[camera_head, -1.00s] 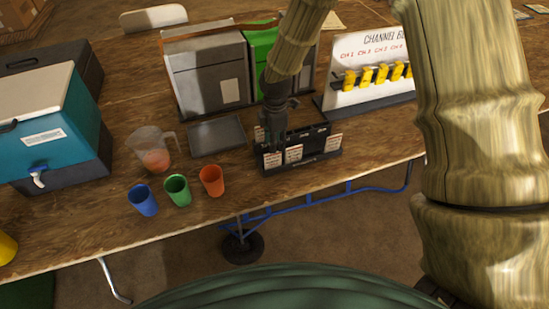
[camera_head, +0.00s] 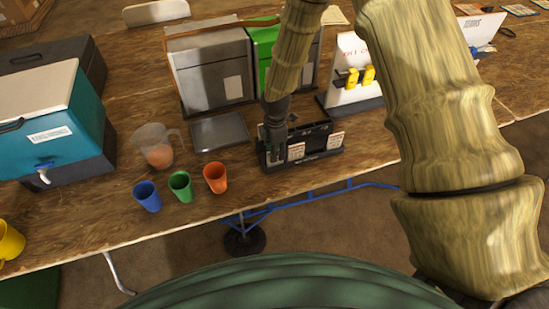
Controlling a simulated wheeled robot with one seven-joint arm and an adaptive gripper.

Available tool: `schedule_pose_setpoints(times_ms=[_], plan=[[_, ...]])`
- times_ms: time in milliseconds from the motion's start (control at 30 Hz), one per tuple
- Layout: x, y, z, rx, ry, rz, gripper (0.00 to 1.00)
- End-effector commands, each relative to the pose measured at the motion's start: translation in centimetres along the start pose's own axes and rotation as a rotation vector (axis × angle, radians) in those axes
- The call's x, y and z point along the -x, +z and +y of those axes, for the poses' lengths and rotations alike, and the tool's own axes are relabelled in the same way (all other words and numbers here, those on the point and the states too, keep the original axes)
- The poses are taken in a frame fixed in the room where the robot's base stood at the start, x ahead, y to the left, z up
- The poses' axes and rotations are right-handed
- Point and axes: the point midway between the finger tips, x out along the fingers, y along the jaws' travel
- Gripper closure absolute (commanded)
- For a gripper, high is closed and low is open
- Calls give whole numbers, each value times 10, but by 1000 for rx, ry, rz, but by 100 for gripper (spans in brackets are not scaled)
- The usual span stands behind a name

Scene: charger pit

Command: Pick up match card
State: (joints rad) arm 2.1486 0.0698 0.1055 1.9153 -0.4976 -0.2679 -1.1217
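A black card rack (camera_head: 318,155) stands on the wooden table near its front edge. White cards with print stand in its front: one near the middle (camera_head: 297,151) and one at the right end (camera_head: 336,140). My dark gripper (camera_head: 275,150) points down at the rack's left end, just left of the middle card. Its fingers overlap the rack in the picture and hide the rack's left front. I cannot tell whether they are open, shut or touching a card there. Which card is the match card is too small to read.
A grey tray (camera_head: 219,132) lies left of the rack. Blue (camera_head: 147,197), green (camera_head: 181,187) and orange (camera_head: 216,178) cups and a clear jug (camera_head: 155,148) stand further left. Grey (camera_head: 211,70) and green bins stand behind. A white board with yellow items (camera_head: 349,75) stands right, partly behind my arm.

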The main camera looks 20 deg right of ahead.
Motion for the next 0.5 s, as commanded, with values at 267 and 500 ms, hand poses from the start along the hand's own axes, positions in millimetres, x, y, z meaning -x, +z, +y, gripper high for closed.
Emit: schedule_pose_setpoints(times_ms=[267, 500], plan=[[-25, -1, -3, 1, -2, 0, 68], [-36, -1, -3, 1, 0, 0, 68]])
